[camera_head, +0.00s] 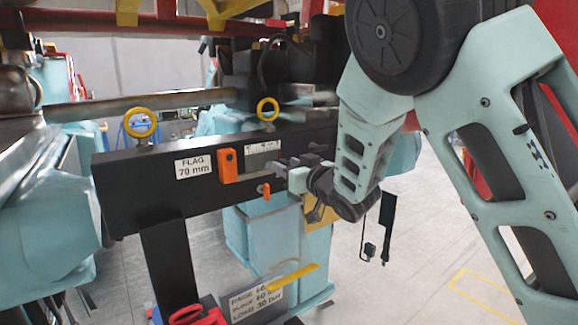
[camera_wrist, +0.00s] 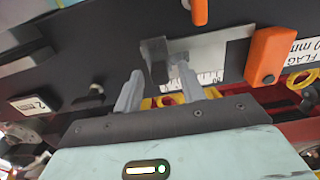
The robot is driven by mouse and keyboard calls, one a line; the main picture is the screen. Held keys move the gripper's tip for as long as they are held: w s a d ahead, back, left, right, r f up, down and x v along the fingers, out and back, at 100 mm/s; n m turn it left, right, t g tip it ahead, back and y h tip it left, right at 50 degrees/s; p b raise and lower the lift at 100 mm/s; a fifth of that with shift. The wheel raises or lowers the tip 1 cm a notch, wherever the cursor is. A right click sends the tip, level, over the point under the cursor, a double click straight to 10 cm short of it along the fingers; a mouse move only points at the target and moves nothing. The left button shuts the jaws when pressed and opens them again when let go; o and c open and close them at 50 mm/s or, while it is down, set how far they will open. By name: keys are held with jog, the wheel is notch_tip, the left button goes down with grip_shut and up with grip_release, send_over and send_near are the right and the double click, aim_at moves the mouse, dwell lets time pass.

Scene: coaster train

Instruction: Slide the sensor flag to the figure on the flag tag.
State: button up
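The flag tag (camera_head: 194,167) is a white label reading "FLAG 70 mm" on the dark beam; its edge also shows in the wrist view (camera_wrist: 301,52). Beside it is an orange block (camera_head: 227,165), also in the wrist view (camera_wrist: 265,55), at one end of a metal plate (camera_wrist: 225,48) with a ruler strip (camera_wrist: 207,78). A dark upright tab (camera_wrist: 155,60) stands at the plate's other end; I cannot tell for certain which part is the sensor flag. My gripper (camera_wrist: 158,88) is open, its fingers pointing at the tab end, apart from the orange block. Contact is unclear.
The dark beam (camera_head: 135,185) carries yellow eye rings (camera_head: 140,123) on top. A small orange knob (camera_head: 264,190) projects below the plate; it also shows in the wrist view (camera_wrist: 199,12). A "2 mm" tag (camera_wrist: 34,105) is further along the beam. Open floor lies at right.

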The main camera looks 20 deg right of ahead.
aim_at(252, 166)
grip_shut()
jog(key=a+b, duration=0.1)
jog(key=a, duration=0.1)
jog(key=s+a+b, duration=0.1)
jog(key=a, duration=0.1)
jog(key=s+a+b, duration=0.1)
jog(key=a, duration=0.1)
jog(key=shift+s+a, duration=0.1)
jog(key=shift+a, duration=0.3)
jog(key=shift+o, duration=0.3)
grip_release()
